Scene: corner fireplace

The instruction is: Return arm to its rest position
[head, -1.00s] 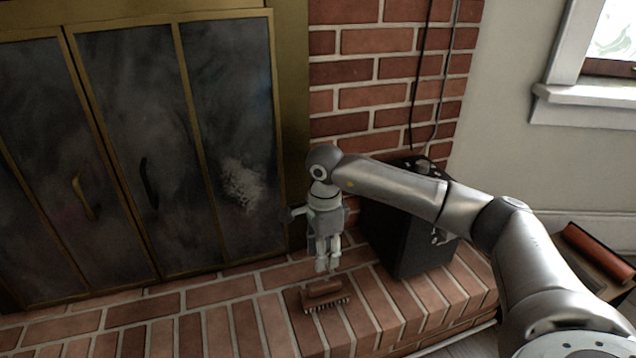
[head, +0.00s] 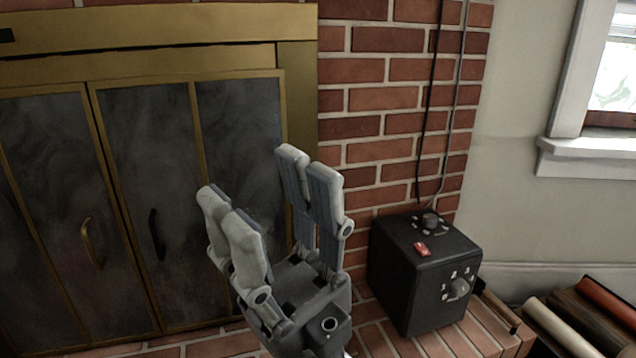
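My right gripper (head: 262,190) is large and close to the camera, in the lower middle of the head view. Its grey fingers point up and stand wide apart, with nothing between them, so it is open and empty. It covers part of the fireplace's right glass panel and some of the brick hearth. My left gripper is not in view.
The brass-framed fireplace doors (head: 140,190) are behind and left of the gripper. A black box with knobs (head: 410,275) stands on the brick hearth (head: 455,340) to its right. Colored rolls (head: 605,300) lie at the lower right, below the window. No brush is visible.

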